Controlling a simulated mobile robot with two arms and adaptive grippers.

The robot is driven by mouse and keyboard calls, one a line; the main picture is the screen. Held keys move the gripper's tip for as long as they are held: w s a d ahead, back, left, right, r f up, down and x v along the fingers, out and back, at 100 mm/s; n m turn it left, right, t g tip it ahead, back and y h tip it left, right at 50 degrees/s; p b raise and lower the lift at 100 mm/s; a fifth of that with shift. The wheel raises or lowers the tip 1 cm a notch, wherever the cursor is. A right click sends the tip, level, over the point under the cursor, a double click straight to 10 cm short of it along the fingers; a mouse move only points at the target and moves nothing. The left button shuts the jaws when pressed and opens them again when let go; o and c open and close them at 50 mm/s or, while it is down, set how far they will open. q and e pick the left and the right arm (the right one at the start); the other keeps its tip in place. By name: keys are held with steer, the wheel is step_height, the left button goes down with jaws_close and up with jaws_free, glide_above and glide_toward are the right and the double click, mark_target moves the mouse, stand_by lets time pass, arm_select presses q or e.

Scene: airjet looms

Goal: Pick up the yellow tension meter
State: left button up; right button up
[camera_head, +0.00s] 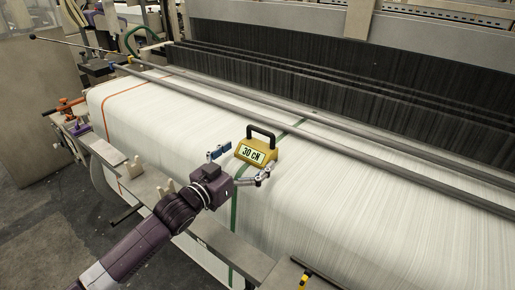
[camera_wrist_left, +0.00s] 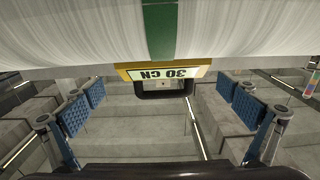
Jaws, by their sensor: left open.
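The yellow tension meter (camera_head: 256,153) sits on the white warp sheet (camera_head: 338,174) of the loom in the head view. It has a black handle on top and a display reading 30 CN. My left gripper (camera_head: 242,163) is open, with its fingers spread on either side of the meter's near side. In the left wrist view the meter (camera_wrist_left: 165,73) appears upside down, centred between and beyond the open blue-padded fingers (camera_wrist_left: 165,112). No contact between fingers and meter shows. My right gripper is not in view.
A grey bar (camera_head: 220,102) runs across the loom behind the meter, with dark thread rows (camera_head: 300,65) beyond. A green stripe (camera_head: 234,213) crosses the sheet by the meter. A metal rail (camera_head: 230,245) lies along the front edge. Orange-handled parts (camera_head: 68,106) stand at the left.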

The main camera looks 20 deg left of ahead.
mark_target(256, 146)
arm_select(q)
steer(key=p+x, duration=0.1)
steer(key=x, duration=0.2)
steer(key=shift+w+a+r, duration=0.15)
steer(key=shift+w+r, duration=0.05)
steer(key=shift+w, duration=0.05)
steer(key=shift+w+f, duration=0.1)
steer(key=shift+w, duration=0.15)
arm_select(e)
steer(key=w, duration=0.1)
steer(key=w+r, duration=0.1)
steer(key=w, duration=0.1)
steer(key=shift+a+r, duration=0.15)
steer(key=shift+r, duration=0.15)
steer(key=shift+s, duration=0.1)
arm_select(q)
steer(key=c, duration=1.5)
steer(key=shift+c, duration=1.2)
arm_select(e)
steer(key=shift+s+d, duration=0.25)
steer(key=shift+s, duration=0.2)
arm_select(q)
steer(key=shift+r, duration=0.25)
